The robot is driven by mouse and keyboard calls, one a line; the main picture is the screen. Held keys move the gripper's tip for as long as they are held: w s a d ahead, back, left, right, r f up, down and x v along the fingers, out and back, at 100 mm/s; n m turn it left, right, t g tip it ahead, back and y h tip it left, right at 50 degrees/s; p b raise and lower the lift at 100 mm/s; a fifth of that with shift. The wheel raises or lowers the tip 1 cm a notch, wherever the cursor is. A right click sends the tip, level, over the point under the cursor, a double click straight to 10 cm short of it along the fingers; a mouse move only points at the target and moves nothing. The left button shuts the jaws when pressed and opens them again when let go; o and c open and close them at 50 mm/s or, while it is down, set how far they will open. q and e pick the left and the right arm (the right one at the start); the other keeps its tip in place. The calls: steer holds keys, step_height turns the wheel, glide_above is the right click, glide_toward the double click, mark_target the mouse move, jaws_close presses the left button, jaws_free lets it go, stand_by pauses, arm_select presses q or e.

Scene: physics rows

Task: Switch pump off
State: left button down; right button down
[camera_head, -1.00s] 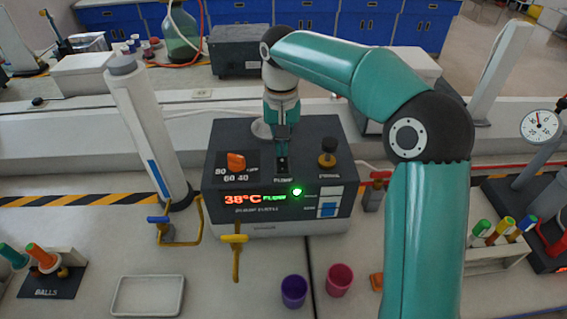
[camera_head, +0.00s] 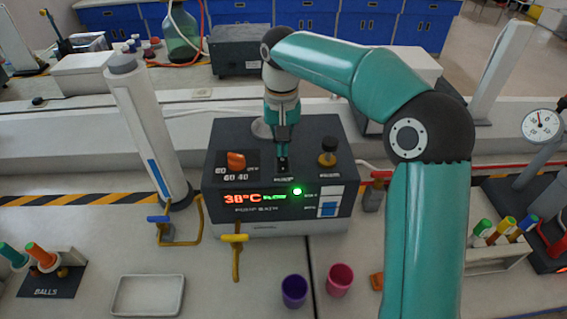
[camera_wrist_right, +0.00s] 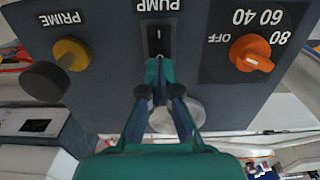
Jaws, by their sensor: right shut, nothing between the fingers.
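The pump bath (camera_head: 235,215) is a dark grey box in the middle of the head view, with a red 38°C display and a lit green lamp (camera_head: 297,191). The black pump switch (camera_wrist_right: 159,40) is on its top, under the label PUMP in the right wrist view. My right gripper (camera_wrist_right: 160,68) is shut and empty, its fingertips at the near edge of the switch; I cannot tell if they touch it. In the head view my right gripper (camera_head: 282,150) points down at the switch, which it partly hides. My left gripper is not in view.
An orange dial (camera_wrist_right: 251,53) and a yellow-black prime knob (camera_wrist_right: 70,53) flank the switch closely. A white column (camera_head: 145,130) stands left of the bath. A white tray (camera_head: 147,295), purple cup (camera_head: 294,290) and pink cup (camera_head: 340,279) are in front.

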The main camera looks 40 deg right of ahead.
mark_target(282, 158)
steer(key=shift+f+b, duration=0.75)
steer(key=shift+f, duration=0.3)
steer(key=shift+f+b, duration=0.7)
steer(key=shift+f, duration=0.25)
stand_by(0.3)
step_height(282, 158, up, 8)
steer(key=p, duration=0.7)
steer(key=shift+f, duration=0.2)
stand_by(0.5)
